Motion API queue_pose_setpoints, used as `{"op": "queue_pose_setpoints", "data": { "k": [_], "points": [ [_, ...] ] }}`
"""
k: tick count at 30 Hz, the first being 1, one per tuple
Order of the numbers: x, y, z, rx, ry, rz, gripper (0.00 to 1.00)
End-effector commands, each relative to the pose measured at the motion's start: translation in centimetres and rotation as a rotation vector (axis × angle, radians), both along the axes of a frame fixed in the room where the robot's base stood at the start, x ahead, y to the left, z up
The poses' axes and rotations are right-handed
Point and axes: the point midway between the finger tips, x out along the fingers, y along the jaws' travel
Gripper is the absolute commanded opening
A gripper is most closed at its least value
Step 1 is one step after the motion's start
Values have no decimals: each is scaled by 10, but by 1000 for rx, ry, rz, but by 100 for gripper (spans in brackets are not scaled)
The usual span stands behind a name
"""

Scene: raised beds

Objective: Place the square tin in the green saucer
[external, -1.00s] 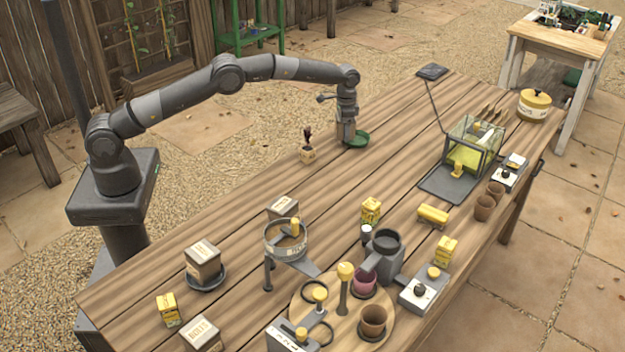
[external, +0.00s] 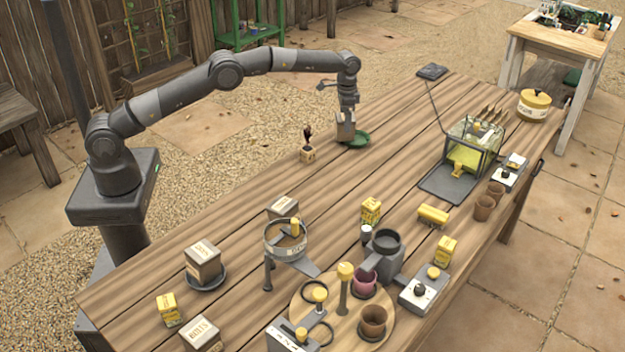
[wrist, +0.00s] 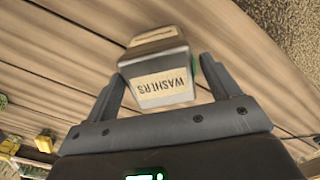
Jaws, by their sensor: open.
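The square tin (external: 345,131), grey with a cream WASHERS label, stands at the left part of the green saucer (external: 361,139) on the table. The external view does not show clearly whether it sits flat on the saucer or leans. My gripper (external: 347,112) is above the tin with its jaws open. In the wrist view the tin (wrist: 160,80) lies between and just beyond the two spread fingertips (wrist: 158,78), with visible gaps on both sides. Only a sliver of the saucer (wrist: 196,70) shows behind the tin there; the rest is hidden.
A small potted plant (external: 308,153) stands to the left of the saucer. Boxes, pots and tools crowd the table's near half. Bare planks surround the saucer.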

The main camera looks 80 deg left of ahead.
Motion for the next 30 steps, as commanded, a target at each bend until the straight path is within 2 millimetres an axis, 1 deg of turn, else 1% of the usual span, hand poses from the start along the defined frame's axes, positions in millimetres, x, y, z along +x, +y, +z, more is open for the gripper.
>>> {"op": "queue_pose_setpoints", "data": {
  "k": [1,3,8,12,15,21,23,26,29,30],
  "points": [
    [1,0,14,1,-4,0,82],
    [1,0,30,1,-3,0,82],
    [0,0,63,1,-2,0,82],
    [0,0,76,0,-1,0,82],
    [0,0,82,0,0,0,82],
    [0,0,85,0,0,0,82],
    [-1,-1,89,0,-3,0,82],
    [-4,-6,105,2,-15,2,82],
    [-12,-15,132,5,-36,5,82],
    [-17,-20,145,6,-46,6,82]
  ]
}}
